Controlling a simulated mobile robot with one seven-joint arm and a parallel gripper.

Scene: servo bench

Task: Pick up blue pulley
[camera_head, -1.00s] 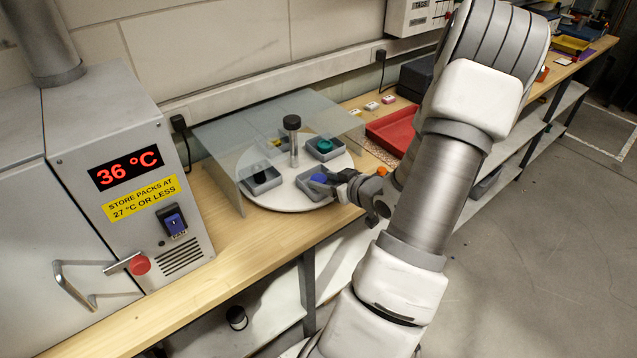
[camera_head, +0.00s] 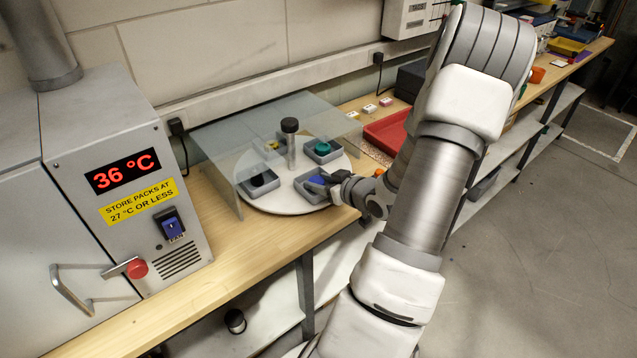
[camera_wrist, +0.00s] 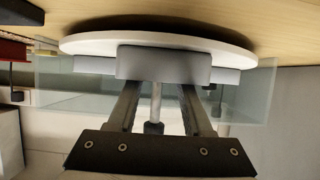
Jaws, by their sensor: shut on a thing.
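The blue pulley (camera_head: 316,181) is in the front grey bin (camera_head: 309,194) on a round white turntable (camera_head: 278,207), beneath a clear cover. My gripper (camera_head: 327,180) reaches in from the right and is shut on the pulley at the bin, partly covering it. In the wrist view, the fingers of my gripper (camera_wrist: 158,88) run up to the wall of a grey bin (camera_wrist: 157,63), and the pulley is hidden there. I cannot tell whether the pulley is clear of the bin floor.
Other bins hold a teal part (camera_head: 322,148), a black part (camera_head: 257,181) and a yellow part. A dark-capped post (camera_head: 290,145) stands at the turntable's centre. The clear cover (camera_head: 218,172) hangs over the back and left. A red tray (camera_head: 388,130) is to the right.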

